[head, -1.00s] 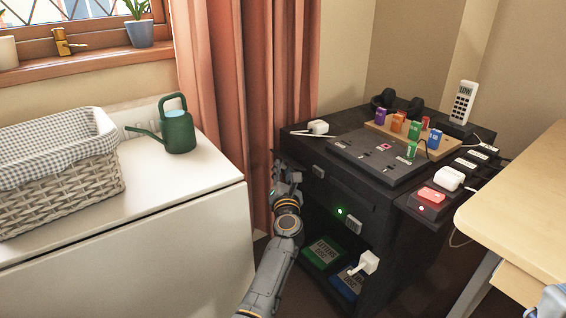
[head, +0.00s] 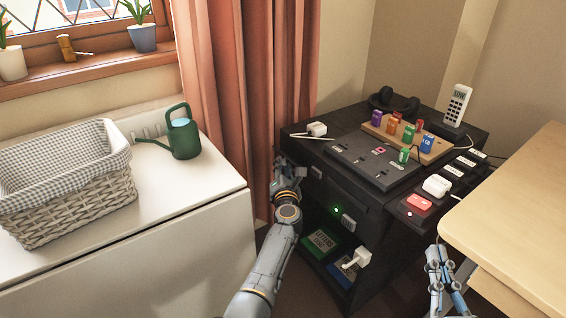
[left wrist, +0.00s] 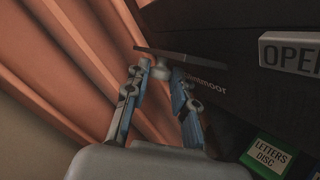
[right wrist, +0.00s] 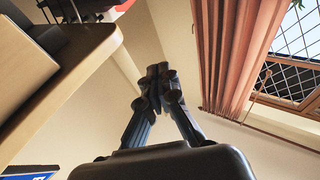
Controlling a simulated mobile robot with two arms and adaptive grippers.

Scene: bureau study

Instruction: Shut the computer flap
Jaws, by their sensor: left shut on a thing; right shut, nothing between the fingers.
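The computer is a black cabinet-like unit (head: 375,215) below the window's right side. In the left wrist view its dark front (left wrist: 228,60) carries pale lettering and an OPEN label (left wrist: 292,54). A thin dark plate, seemingly the flap (left wrist: 180,56), juts from that front at the fingertips. My left gripper (head: 287,168), also in the left wrist view (left wrist: 163,72), is shut on it at the unit's left front edge. The head view does not show the flap clearly. My right gripper (head: 440,252) is shut and empty beside the desk, fingers up; it also shows in the right wrist view (right wrist: 157,72).
A wooden desk (head: 520,190) stands close at right. A white cabinet (head: 150,240) with a basket (head: 70,185) and green watering can (head: 184,140) is at left. Pink curtains (head: 240,80) hang behind my left gripper. Coloured blocks sit in a rack (head: 436,150) on the unit.

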